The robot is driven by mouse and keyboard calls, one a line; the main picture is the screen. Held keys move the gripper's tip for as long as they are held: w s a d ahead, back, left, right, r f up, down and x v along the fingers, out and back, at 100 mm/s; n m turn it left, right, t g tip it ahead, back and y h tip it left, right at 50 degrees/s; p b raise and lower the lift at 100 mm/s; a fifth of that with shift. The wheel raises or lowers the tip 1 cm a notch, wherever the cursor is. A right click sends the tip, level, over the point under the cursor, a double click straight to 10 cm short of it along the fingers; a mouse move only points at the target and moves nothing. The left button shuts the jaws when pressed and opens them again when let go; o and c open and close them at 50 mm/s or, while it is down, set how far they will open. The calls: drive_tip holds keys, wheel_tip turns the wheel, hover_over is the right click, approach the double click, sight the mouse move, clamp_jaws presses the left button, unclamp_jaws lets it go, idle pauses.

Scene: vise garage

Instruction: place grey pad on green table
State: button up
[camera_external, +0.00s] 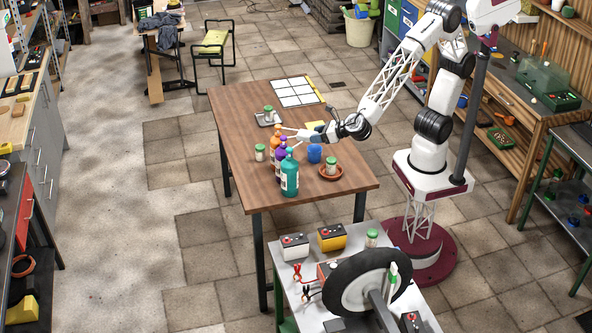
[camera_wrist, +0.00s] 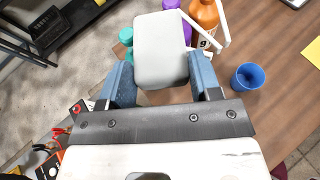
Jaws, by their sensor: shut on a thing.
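The grey pad (camera_wrist: 160,50), a rounded pale block, is between the two blue fingers of my gripper (camera_wrist: 160,72) in the wrist view. The fingers are shut on its sides. In the external view my gripper (camera_external: 292,135) is over the wooden table, close to the bottles; I cannot make out the pad there. A grey-topped bench with green legs (camera_external: 289,324) stands at the front. A green-framed shelf table (camera_external: 562,160) stands at the right edge. I cannot tell which of these is the green table.
Orange (camera_external: 275,145), purple (camera_external: 282,165) and teal (camera_external: 290,178) bottles stand on the wooden table (camera_external: 237,112). A blue cup (camera_external: 314,153) and a brown saucer (camera_external: 322,175) with a jar are nearby. A wheel (camera_external: 369,280) and batteries (camera_external: 331,237) crowd the front bench.

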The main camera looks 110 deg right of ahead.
drive_tip(key=w+d+n+t+y, duration=0.1)
drive_tip(key=w+d+n+y, duration=0.2)
drive_tip(key=w+d, duration=0.4)
drive_tip(key=w+d+n+t+y, duration=0.1)
drive_tip(key=w+d+n+y, duration=0.2)
drive_tip(key=w+d, duration=0.5)
drive_tip(key=shift+w+f+n+y, duration=0.25)
drive_tip(key=shift+w+y, duration=0.45)
drive_tip(key=shift+w, duration=1.55)
drive_tip(key=shift+r, duration=0.25)
drive_tip(key=shift+r, duration=2.3)
drive_tip(key=s+d, duration=0.5)
drive_tip(key=d, duration=0.3)
drive_tip(key=s+d, duration=0.4)
drive_tip(key=d, duration=0.4)
drive_tip(key=s+d, duration=0.7)
drive_tip(key=s, duration=0.2)
drive_tip(key=s+d, duration=0.6)
drive_tip(key=s, duration=0.4)
wheel_tip(320, 180, down, 22)
drive_tip(key=shift+w, duration=0.25)
